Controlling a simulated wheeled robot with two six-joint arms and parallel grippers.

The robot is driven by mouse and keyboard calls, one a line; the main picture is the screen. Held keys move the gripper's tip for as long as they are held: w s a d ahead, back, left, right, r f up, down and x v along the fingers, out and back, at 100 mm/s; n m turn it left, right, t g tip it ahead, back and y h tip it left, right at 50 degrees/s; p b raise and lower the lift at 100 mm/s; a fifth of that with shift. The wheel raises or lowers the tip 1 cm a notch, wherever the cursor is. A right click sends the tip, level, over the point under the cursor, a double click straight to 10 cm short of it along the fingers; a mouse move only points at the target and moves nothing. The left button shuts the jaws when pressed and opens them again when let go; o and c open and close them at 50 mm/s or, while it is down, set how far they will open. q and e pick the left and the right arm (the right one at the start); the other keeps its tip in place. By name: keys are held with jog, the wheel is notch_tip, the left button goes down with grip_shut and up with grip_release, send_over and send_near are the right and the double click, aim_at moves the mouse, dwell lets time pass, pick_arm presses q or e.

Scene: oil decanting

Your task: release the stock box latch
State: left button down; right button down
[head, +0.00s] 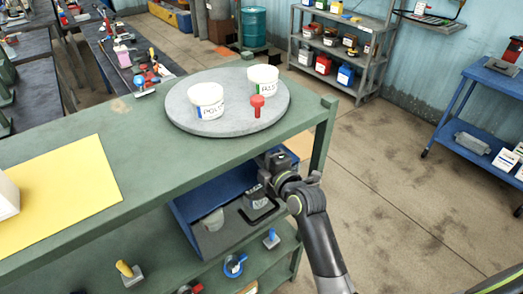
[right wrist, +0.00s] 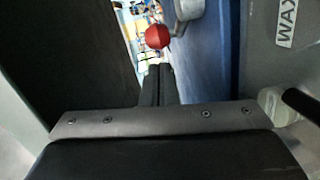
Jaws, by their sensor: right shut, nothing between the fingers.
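The stock box appears to be the blue open-fronted box (head: 215,188) on the shelf under the green bench. In the right wrist view a blue panel (right wrist: 208,62) runs beside my right gripper (right wrist: 158,70), whose fingers are shut and empty. A red ball knob (right wrist: 157,36) shows just beyond the fingertips; I cannot tell for certain that it is the latch, or whether the fingers touch it. In the head view my right arm reaches to the box's right side and its fingertips are hidden. My left gripper is in neither view.
On the green bench (head: 140,150) a round grey turntable (head: 215,127) carries two white tubs (head: 206,101) and a red peg (head: 257,105). A yellow mat (head: 75,200) lies at the left. Floor right of the bench is clear.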

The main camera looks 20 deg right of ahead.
jog(key=shift+w+d+f, duration=0.1)
jog(key=shift+w+d, duration=0.3)
jog(key=shift+w, duration=0.15)
jog(key=shift+w+f+b, duration=0.15)
jog(key=shift+w+b, duration=0.15)
jog(key=shift+b, duration=0.35)
jog(key=shift+w+b, duration=0.35)
jog(key=shift+b, duration=0.1)
